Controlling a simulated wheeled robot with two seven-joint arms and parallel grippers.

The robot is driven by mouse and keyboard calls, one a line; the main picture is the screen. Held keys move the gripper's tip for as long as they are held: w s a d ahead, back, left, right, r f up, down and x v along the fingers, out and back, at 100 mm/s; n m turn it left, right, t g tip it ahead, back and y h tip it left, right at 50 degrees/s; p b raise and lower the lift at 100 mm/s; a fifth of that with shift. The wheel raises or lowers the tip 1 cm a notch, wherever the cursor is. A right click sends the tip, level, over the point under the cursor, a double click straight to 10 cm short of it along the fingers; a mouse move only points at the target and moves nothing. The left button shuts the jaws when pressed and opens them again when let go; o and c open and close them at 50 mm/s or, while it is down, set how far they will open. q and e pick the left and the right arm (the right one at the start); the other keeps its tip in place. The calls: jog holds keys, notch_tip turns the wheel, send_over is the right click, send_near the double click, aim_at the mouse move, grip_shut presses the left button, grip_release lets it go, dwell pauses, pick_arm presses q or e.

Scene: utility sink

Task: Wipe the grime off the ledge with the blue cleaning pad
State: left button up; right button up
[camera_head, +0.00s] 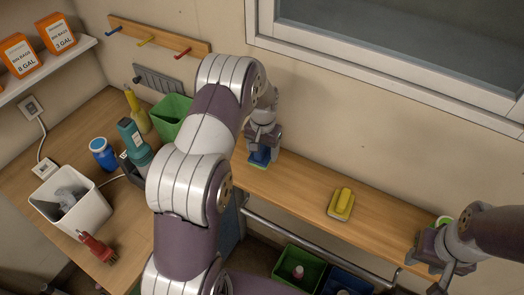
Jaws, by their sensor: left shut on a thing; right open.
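The ledge (300,186) is a narrow wooden shelf along the wall under the window. My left gripper (262,146) points down over the ledge's left part and is shut on the blue cleaning pad (259,157). The pad is low, at or just above the ledge; I cannot tell whether it touches. No grime is clear on the visible ledge, and my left arm hides part of it. My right gripper (432,265) is open and empty at the ledge's right end.
A yellow sponge on a dish (341,203) sits mid-ledge. A green-topped round item (444,222) is near my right gripper. A rail (310,238) runs below the ledge.

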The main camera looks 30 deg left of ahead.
pick_arm(q)
notch_tip(320, 180, up, 2)
jog(key=shift+d+p, duration=0.15)
jog(key=shift+p, duration=0.4)
jog(key=shift+r, duration=0.35)
